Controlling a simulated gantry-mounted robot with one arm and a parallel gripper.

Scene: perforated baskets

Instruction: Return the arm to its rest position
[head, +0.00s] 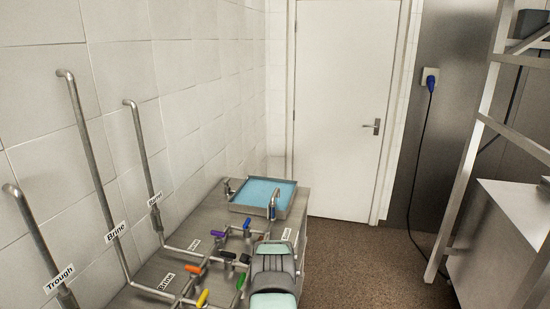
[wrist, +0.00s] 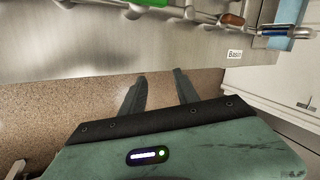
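My arm (head: 273,268), grey and pale green, shows at the bottom middle of the head view, beside the metal counter with the pipes. My gripper (wrist: 160,75) shows in the wrist view with two dark fingers apart and nothing between them. The fingers point toward the counter's metal side, with brown floor behind them. In the head view the fingers cannot be made out. No basket is visible in either view.
The metal counter (head: 140,284) carries pipes and valves with coloured handles, including an orange one (head: 192,269) and a purple one (head: 219,234). A blue-filled basin (head: 262,191) stands at its far end. Brown floor (head: 345,260) is open right of the counter. A metal frame (head: 470,150) stands right.

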